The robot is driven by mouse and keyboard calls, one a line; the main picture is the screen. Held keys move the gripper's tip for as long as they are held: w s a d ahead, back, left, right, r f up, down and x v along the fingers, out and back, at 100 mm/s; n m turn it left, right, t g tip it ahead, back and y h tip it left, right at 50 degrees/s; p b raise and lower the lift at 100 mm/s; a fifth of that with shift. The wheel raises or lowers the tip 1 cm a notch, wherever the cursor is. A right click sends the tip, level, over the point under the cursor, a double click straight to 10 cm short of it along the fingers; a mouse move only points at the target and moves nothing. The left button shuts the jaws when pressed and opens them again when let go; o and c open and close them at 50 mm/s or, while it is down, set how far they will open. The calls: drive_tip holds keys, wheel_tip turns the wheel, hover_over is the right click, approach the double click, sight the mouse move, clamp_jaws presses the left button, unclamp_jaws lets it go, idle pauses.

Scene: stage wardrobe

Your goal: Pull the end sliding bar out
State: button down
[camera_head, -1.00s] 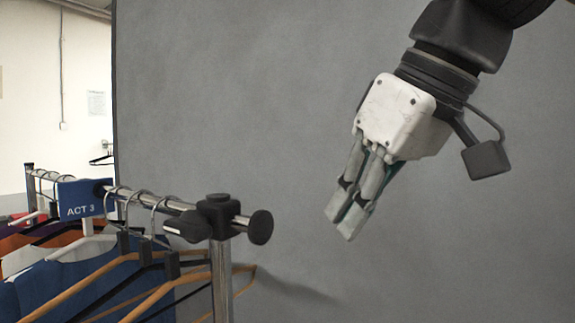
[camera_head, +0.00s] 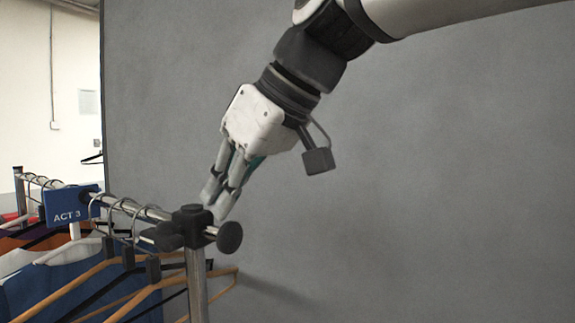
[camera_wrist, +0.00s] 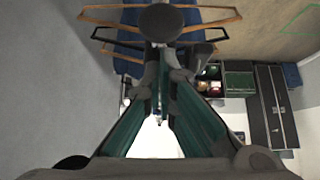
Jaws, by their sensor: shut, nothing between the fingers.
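The clothes rail (camera_head: 125,205) ends at a black corner clamp (camera_head: 190,222) on a chrome upright post (camera_head: 196,285). A round black end knob (camera_head: 229,237) sticks out to the right of the clamp, on the short end of the bar. My gripper (camera_head: 218,206) points down and left, fingers together and empty. Its tips appear just above or behind the clamp and knob; I cannot tell whether they touch. In the wrist view the round black knob (camera_wrist: 160,22) shows just beyond the fingertips.
Hangers with clothes (camera_head: 75,285) and a blue "ACT 3" sign (camera_head: 72,206) hang on the rail to the left. A plain grey wall or panel (camera_head: 420,180) stands behind. Space right of the knob is clear. Dark cases (camera_wrist: 268,105) stand at the right in the wrist view.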

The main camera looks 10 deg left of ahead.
drive_tip(key=shift+w+a+f, duration=0.15)
drive_tip(key=shift+a+f, duration=0.2)
drive_tip(key=shift+f, duration=0.15)
drive_tip(key=s+d+b, duration=0.2)
drive_tip(key=s+d, duration=0.3)
drive_tip(key=d, duration=0.7)
drive_tip(key=s+d+b, duration=0.2)
drive_tip(key=s+d, duration=0.2)
drive_tip(key=d, duration=0.7)
drive_tip(key=shift+s+d, duration=0.4)
